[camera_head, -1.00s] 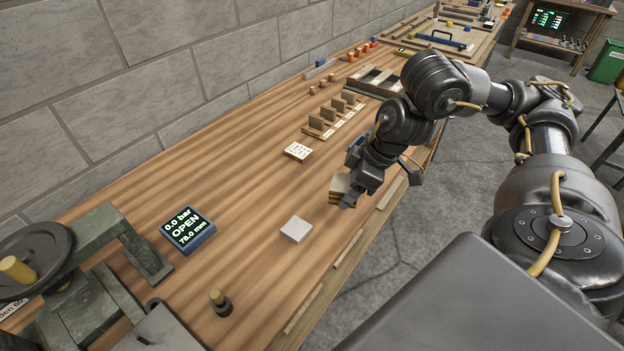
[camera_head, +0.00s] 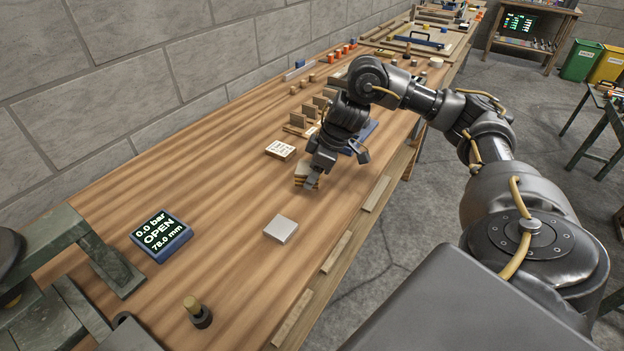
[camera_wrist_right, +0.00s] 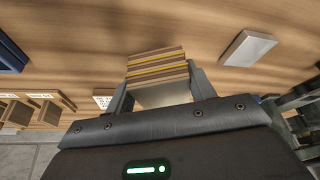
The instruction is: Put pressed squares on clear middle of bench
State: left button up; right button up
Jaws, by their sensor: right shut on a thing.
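The pressed squares (camera_wrist_right: 158,68) are a small stack of light wood layers with yellow lines between them. My right gripper (camera_head: 308,172) is shut on this stack, one finger on each side, as the right wrist view shows. In the head view the stack (camera_head: 306,180) is partly hidden below the gripper, low over the bench (camera_head: 215,190); I cannot tell whether it touches the bench. A grey square plate (camera_head: 281,229) lies on the bench nearer to me, apart from the stack. My left gripper is not in view.
A display reading OPEN (camera_head: 161,236) and a green press stand at the left. A white label block (camera_head: 280,150) and a slotted wooden rack (camera_head: 300,127) lie close behind the gripper. A small knobbed peg (camera_head: 197,312) stands at the front. Bare wood lies between display and plate.

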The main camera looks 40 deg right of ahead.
jog(key=shift+w+f, duration=0.1)
jog(key=f+b, duration=0.1)
jog(key=f, duration=0.2)
jog(key=shift+w+f, duration=0.15)
jog(key=shift+w, duration=0.05)
jog(key=shift+d+f, duration=0.1)
jog(key=shift+f, duration=0.1)
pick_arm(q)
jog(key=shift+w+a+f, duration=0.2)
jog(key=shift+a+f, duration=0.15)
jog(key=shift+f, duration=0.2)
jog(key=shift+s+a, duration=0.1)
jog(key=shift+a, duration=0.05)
pick_arm(e)
jog(key=o, duration=1)
jog(key=shift+f, duration=0.1)
jog(key=shift+c, duration=0.2)
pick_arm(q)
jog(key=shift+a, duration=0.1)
